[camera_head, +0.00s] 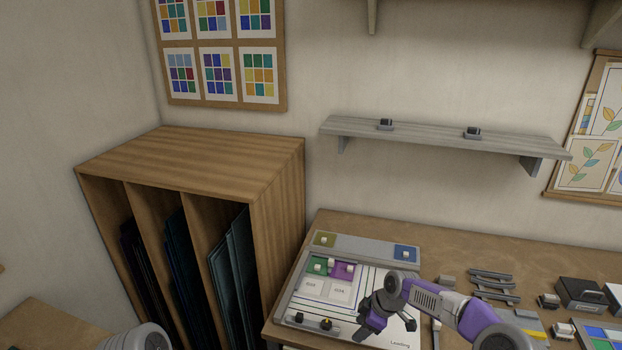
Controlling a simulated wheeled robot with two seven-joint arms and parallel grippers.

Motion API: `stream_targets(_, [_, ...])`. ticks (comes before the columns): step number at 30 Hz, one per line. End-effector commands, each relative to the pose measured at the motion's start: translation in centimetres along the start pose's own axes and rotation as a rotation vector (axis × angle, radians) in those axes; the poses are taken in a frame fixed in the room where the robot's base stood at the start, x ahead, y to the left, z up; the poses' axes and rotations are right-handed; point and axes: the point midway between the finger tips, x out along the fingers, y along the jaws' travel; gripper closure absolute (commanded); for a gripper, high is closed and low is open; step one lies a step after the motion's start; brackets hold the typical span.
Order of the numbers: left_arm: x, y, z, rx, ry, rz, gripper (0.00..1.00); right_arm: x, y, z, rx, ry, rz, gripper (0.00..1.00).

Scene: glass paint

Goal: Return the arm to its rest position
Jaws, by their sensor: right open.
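My right arm comes in from the lower right, purple and grey. Its dark gripper (372,322) is open and hangs over the right part of a light grey panel (345,268) on the workbench. I see nothing held between its fingers. The panel carries an olive tile (324,240), a blue tile (404,253), a green tile (318,266) and a purple tile (343,271), with small light blocks on them. Two dark knobs stand at its front left. A grey rounded part of my left arm shows at the bottom left edge; the left gripper is out of view.
A wooden rack (190,160) with upright glass sheets stands left of the bench. Grey rails (490,283), a dark box (580,293) and a coloured tile grid (600,335) crowd the bench's right side. The bench's back strip (480,248) is clear.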

Motion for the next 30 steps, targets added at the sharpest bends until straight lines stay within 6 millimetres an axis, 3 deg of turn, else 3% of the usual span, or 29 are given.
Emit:
stream_targets(1, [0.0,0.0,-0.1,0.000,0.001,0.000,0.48,1.5,-1.2,0.1,0.035,0.004,-0.020,0.48])
stream_targets(11, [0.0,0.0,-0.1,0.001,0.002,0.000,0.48,8.7,-7.8,1.1,0.356,0.042,-0.070,0.48])
stream_targets(14, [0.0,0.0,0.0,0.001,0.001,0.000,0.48,11.1,-10.9,2.0,0.508,0.045,-0.088,0.48])
stream_targets(18, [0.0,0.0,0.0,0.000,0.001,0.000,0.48,14.3,-17.2,4.4,0.805,0.028,-0.110,0.48])
stream_targets(24, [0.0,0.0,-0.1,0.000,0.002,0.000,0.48,16.0,-25.2,8.6,1.216,-0.030,-0.082,0.48])
stream_targets(30, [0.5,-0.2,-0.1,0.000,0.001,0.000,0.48,15.7,-31.1,12.4,1.527,-0.092,-0.009,0.48])
